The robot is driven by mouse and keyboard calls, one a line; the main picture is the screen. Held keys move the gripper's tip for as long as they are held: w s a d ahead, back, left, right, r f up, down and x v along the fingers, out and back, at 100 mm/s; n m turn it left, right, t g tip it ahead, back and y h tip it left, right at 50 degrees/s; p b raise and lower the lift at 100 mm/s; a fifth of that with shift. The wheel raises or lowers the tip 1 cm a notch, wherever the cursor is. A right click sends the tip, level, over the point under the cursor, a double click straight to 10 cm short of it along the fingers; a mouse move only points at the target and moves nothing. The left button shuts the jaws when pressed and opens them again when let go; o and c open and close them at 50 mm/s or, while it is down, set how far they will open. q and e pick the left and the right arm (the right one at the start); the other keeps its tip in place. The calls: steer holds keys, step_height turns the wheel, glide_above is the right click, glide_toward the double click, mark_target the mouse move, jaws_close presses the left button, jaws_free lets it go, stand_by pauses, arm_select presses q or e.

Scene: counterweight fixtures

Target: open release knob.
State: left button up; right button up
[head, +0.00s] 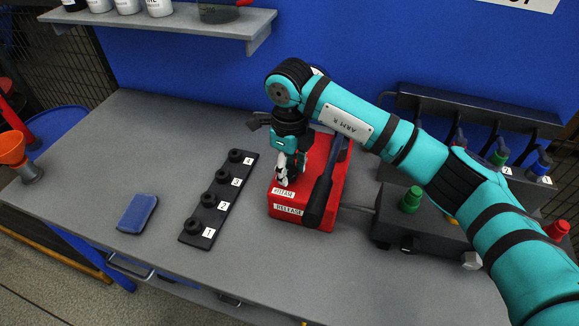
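A red box (316,211) with white labels reading RELEASE stands on the bench. A black lever (320,196) slants up along its right side. My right gripper (284,180) points down over the left part of the box's top, just behind the smaller RELEASE label. Its fingers look close together, but the view is too small to tell whether they are open or shut. No separate release knob shows clearly; the gripper and wrist cover that part of the box. My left gripper is not in view.
Left of the box lies a black strip (188,239) with numbered black knobs. A blue block (138,213) lies farther left. To the right stands a dark grey box (392,233) with coloured knobs, partly behind my arm. The bench's left back is clear.

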steer(key=c, duration=0.4)
steer(key=shift+f+n+b, duration=0.15)
steer(key=shift+n+b, duration=0.45)
steer(key=shift+b, duration=0.35)
steer(key=n+b, duration=0.4)
steer(key=shift+w+b, duration=0.15)
steer(key=shift+b, duration=0.25)
steer(key=n+b, duration=0.2)
steer(key=n, duration=0.1)
steer(key=n+b, duration=0.2)
steer(key=n, duration=0.6)
steer(key=n+b, duration=0.1)
steer(key=shift+w+r+n, duration=0.1)
steer(key=shift+r+n, duration=0.15)
steer(key=shift+n, duration=0.15)
